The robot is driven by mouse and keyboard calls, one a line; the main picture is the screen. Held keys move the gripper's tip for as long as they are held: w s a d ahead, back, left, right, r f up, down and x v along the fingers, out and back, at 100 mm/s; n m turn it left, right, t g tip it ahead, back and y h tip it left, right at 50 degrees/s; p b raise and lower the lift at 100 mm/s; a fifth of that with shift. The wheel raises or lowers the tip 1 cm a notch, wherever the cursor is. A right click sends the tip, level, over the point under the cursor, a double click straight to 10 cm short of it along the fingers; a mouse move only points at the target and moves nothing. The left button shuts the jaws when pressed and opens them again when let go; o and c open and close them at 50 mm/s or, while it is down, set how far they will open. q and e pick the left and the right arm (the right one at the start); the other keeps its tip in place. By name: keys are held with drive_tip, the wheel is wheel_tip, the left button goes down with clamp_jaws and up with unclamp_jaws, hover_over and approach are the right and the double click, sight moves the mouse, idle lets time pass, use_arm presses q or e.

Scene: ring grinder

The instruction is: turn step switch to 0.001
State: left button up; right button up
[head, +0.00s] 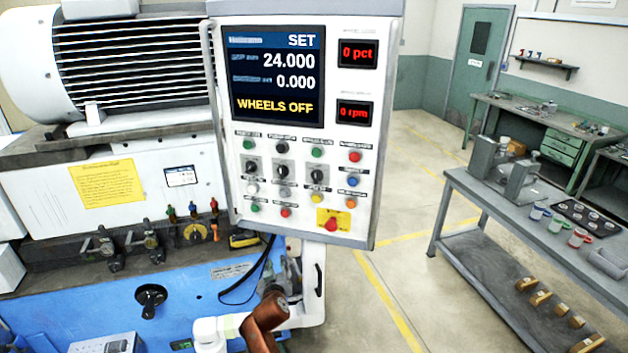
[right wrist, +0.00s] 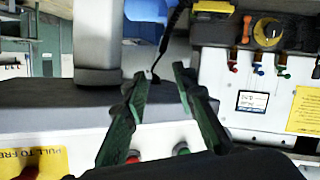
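The control panel (head: 233,200) stands upright in the middle of the head view, with a screen reading SET, 24.000, 0.000 and WHEELS OFF. Below the screen is a row of three black rotary switches, left (head: 250,168), middle (head: 283,171) and right (head: 317,175). Their labels are too small to read, so I cannot tell which is the step switch. My right gripper (head: 284,275) is low, near the panel's bottom edge. In the right wrist view its green-grey fingers (right wrist: 160,76) are apart with nothing gripped, over the panel's lower part. My left gripper is not in view.
A red emergency button (head: 331,225) on a yellow plate sits at the panel's lower right. Coloured push buttons surround the switches. The grinder's motor housing (head: 130,75) is at the left. A grey bench (head: 460,185) with parts stands at the right, with open floor between.

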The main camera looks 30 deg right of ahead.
wheel_tip(320, 180, up, 20)
drive_tip(key=s+d+m+h+p, duration=0.2)
drive_tip(key=s+d+m+h, duration=0.1)
drive_tip(key=m, duration=0.1)
drive_tip(key=m+g+h+p, duration=0.1)
drive_tip(key=m+h, duration=0.3)
approach(315, 174)
drive_tip(key=d, duration=0.1)
drive_tip(key=p+x, duration=0.2)
drive_tip(key=x, duration=0.5)
drive_tip(key=shift+w+a, duration=0.15)
drive_tip(key=shift+a, duration=0.1)
drive_tip(key=shift+w+d+p, duration=0.3)
drive_tip(key=shift+w+p, duration=0.05)
clamp_jaws()
